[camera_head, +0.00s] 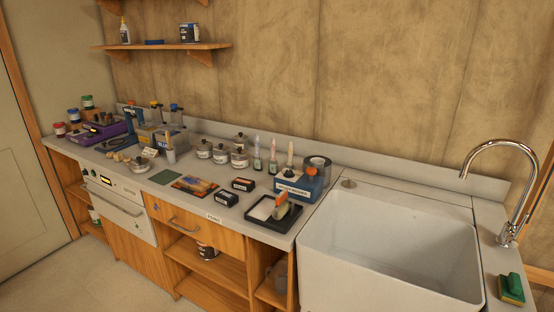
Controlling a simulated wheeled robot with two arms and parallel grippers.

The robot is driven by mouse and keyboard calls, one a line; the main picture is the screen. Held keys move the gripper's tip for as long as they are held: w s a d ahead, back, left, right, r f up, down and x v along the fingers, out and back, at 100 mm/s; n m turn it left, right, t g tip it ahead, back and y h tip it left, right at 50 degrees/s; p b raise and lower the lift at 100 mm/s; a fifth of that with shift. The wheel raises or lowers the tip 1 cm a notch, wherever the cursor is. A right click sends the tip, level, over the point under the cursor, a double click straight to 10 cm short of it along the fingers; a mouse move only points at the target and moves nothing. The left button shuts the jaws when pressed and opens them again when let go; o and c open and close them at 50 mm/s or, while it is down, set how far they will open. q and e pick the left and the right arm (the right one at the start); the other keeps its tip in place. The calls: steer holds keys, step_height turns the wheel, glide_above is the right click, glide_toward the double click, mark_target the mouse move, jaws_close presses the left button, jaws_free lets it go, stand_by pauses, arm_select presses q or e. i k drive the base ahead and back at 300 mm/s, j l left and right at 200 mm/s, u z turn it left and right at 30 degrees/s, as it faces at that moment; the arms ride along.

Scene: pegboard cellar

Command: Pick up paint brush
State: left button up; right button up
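No item stands out clearly as the paint brush at this distance. A tool with an orange part and a green part (280,206) rests in a black tray (293,221) with a white inside, near the counter's front edge left of the sink; I cannot tell whether it is a brush or a roller. Slim brush-like items (290,153) stand upright among small bottles behind a blue box (291,186). A grey cup (170,156) farther left holds a thin upright stick. Neither of my grippers is in view.
A large white sink (390,225) with a chrome faucet (517,200) fills the right side. A green and yellow sponge (511,289) lies at its right. Glass jars (239,157), small dark boxes (227,198) and a purple device (100,132) crowd the counter. Open shelves (205,279) are below.

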mark_target(257, 157)
steer(key=k+j+z, duration=0.1)
steer(key=j+z, duration=0.15)
steer(key=k+j+z, duration=0.25)
steer(key=j, duration=0.2)
steer(key=i+j+z, duration=0.1)
steer(key=i+j, duration=0.6)
steer(key=j, duration=0.25)
steer(key=z, duration=0.05)
